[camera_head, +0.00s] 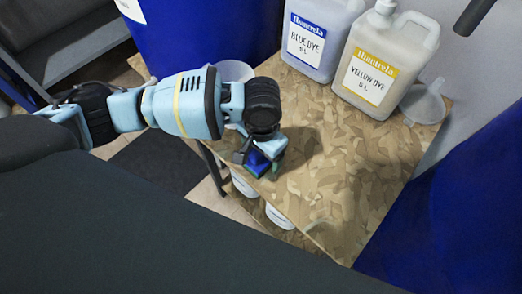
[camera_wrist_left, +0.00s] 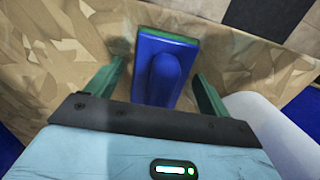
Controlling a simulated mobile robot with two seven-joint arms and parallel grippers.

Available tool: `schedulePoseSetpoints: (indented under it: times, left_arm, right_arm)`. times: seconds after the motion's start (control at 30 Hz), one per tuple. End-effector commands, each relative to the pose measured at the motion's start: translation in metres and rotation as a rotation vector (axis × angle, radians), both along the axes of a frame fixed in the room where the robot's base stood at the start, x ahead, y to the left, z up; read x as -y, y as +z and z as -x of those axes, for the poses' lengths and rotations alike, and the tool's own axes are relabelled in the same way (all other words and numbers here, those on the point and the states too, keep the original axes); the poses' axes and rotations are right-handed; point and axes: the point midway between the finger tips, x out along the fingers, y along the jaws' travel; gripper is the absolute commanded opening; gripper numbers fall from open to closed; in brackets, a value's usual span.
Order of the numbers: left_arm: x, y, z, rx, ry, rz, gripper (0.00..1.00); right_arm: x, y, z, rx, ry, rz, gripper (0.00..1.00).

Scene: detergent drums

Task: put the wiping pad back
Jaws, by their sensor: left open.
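The wiping pad (camera_head: 257,164) is blue with a green edge and rests on the patterned wooden tabletop (camera_head: 345,160) close to its left edge. In the left wrist view the pad (camera_wrist_left: 185,42) shows a raised blue handle. My left gripper (camera_head: 263,158) is low over the table at the pad. In the left wrist view its green fingers are open (camera_wrist_left: 158,78), one on each side of the handle, with visible gaps. The fingers partly hide the pad in the head view. My right gripper is not in view.
A blue dye jug (camera_head: 316,40) and a yellow dye jug (camera_head: 376,65) stand at the back of the table, with a clear funnel (camera_head: 424,103) beside them. Large blue drums stand behind (camera_head: 200,38) and at right (camera_head: 450,215). White containers (camera_head: 279,216) sit below the edge. The table's right middle is bare.

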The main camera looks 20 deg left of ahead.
Motion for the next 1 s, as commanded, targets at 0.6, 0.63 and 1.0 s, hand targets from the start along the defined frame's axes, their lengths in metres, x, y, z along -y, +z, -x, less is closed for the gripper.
schedulePoseSetpoints:
  times: [0.6,0.63,1.0]
  left_arm:
    - [0.001,0.099,-0.002,0.003,0.000,0.001,0.81]
    - [0.001,0.104,-0.002,0.002,-0.001,0.002,0.81]
    - [0.001,0.123,-0.001,-0.001,0.001,0.000,0.81]
  right_arm:
    - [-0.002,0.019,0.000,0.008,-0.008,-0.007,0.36]
    - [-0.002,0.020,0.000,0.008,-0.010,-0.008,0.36]
    - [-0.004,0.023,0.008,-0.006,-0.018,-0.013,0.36]
